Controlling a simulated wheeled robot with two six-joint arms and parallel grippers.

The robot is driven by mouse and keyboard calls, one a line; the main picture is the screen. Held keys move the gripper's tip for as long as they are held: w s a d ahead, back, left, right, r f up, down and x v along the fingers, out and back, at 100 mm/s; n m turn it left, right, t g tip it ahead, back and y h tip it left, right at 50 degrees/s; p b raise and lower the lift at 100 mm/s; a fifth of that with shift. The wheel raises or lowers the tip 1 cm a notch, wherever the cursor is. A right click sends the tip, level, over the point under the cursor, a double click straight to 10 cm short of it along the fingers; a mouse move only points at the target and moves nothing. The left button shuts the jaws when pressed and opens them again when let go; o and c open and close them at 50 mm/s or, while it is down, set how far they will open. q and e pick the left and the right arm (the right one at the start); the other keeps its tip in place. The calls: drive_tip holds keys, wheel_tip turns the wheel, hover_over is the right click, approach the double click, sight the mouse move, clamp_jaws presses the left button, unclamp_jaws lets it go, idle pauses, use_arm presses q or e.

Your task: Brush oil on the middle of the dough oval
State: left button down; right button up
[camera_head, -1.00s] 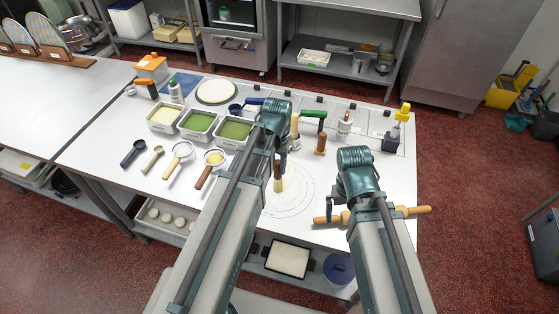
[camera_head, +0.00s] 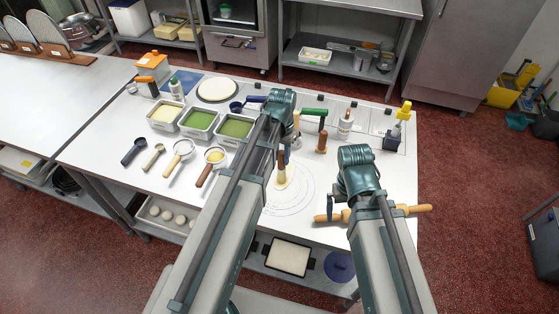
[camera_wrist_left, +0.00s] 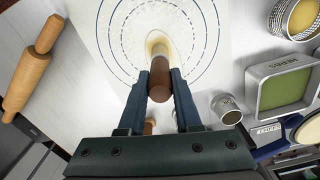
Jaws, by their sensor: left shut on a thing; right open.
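My left gripper (camera_wrist_left: 160,78) is shut on a brush with a brown handle (camera_wrist_left: 159,82); in the head view the brush handle (camera_head: 282,158) shows below the left arm. The brush points down at the pale dough oval (camera_wrist_left: 140,38) on the ringed mat. A yellowish patch surrounds the brush tip in the left wrist view; whether the tip touches the dough is hard to tell. In the head view the dough (camera_head: 286,180) is partly hidden by the brush and arm. My right gripper (camera_head: 338,208) is open at the wooden rolling pin (camera_head: 414,210).
Upright wooden-handled tools (camera_head: 321,142) stand beyond the mat. A dark bottle with a yellow top (camera_head: 397,128) stands at right.

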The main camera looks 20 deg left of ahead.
use_arm(q)
drive_tip(key=shift+w, duration=0.9)
drive_tip(key=shift+f, duration=0.1)
drive_tip(key=shift+s, duration=0.15)
drive_tip(key=s, duration=0.4)
drive_tip(key=shift+s, duration=0.4)
drive_tip(key=shift+w, duration=0.1)
